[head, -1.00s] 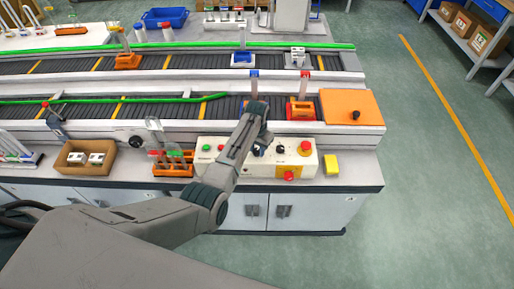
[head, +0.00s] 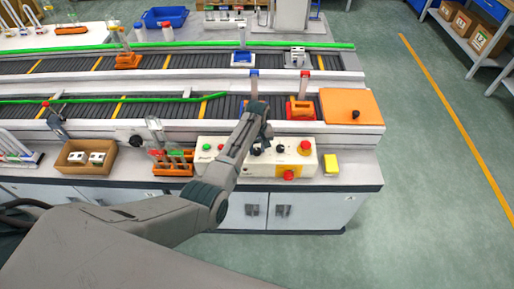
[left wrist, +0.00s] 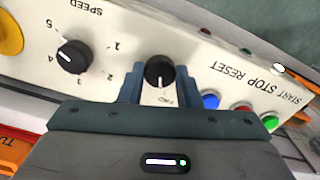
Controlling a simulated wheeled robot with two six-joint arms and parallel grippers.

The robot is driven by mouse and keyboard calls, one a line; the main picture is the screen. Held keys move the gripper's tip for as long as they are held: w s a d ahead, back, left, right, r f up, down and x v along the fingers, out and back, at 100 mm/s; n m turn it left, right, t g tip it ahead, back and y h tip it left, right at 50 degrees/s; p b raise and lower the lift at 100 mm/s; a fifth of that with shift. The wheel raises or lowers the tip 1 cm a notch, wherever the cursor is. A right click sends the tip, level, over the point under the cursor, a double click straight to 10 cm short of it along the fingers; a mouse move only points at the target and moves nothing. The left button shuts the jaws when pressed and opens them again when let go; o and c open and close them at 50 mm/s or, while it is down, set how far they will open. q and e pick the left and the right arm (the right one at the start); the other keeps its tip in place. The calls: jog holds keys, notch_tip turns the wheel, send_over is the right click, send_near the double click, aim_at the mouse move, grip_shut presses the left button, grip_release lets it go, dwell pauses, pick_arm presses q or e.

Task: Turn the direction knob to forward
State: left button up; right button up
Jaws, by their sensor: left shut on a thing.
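The control panel (head: 223,168) is a cream box on the near bench edge. The black direction knob (left wrist: 159,72) shows between the two fingers of my left gripper (left wrist: 158,88) in the left wrist view. The fingers are shut on its sides. The knob's white mark points down in that picture, toward small print that the gripper partly hides. In the head view my left gripper (head: 259,144) reaches over the panel and its wrist hides part of it. My right gripper is not in view.
Beside the knob are the black speed knob (left wrist: 73,57), a blue button (left wrist: 210,101), a red one (left wrist: 241,110) and a green one (left wrist: 270,122). A red emergency button (head: 305,147) and a yellow block (head: 331,163) lie to the right. An orange tube rack (head: 174,165) stands left.

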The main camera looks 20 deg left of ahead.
aim_at(257, 150)
pick_arm(q)
jog(key=shift+n, duration=0.6)
jog(key=o, duration=1)
jog(key=shift+c, duration=0.2)
jog(key=shift+r, duration=0.1)
notch_tip(257, 150, up, 11)
jog(key=b, duration=0.3)
